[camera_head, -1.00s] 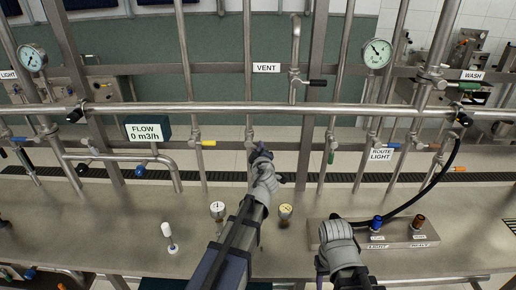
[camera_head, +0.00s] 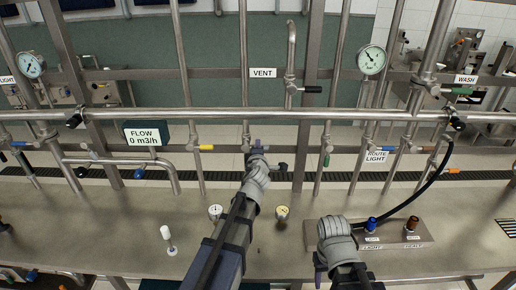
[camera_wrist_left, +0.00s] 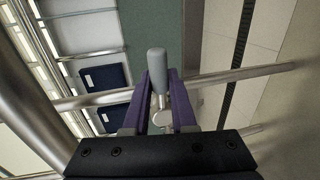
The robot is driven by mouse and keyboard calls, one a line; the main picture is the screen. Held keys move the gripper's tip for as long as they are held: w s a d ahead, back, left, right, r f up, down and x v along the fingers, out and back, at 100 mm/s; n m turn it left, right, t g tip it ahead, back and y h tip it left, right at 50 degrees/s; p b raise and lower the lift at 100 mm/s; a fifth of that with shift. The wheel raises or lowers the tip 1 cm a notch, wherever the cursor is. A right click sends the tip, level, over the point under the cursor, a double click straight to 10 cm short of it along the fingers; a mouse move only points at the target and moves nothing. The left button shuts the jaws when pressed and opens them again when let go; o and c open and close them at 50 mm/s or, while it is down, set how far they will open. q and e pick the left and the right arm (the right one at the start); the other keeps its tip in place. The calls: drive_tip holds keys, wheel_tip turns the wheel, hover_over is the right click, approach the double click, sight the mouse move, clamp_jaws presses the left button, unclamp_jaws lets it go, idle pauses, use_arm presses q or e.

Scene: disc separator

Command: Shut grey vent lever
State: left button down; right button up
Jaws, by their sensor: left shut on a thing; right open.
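The grey vent lever (camera_wrist_left: 157,72) shows in the left wrist view as a rounded grey handle between the two purple fingers of my left gripper (camera_wrist_left: 160,92). The fingers are shut on it, with its rounded end sticking out beyond them. In the head view my left gripper (camera_head: 258,150) is at the vertical pipe below the VENT label (camera_head: 263,73) and hides most of the lever. My right gripper (camera_head: 336,232) is open and apart from the lever, above the bench; its fingers are hard to make out.
A long horizontal pipe (camera_head: 350,114) runs just above my left gripper. A small panel (camera_head: 400,238) with blue and brown knobs and a black hose lies beside my right gripper.

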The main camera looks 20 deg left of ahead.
idle(0.3)
use_arm(q)
drive_tip(key=c, duration=0.7)
unclamp_jaws()
drive_tip(key=shift+c, duration=0.2)
drive_tip(key=p+v, duration=0.1)
drive_tip(key=v, duration=0.7)
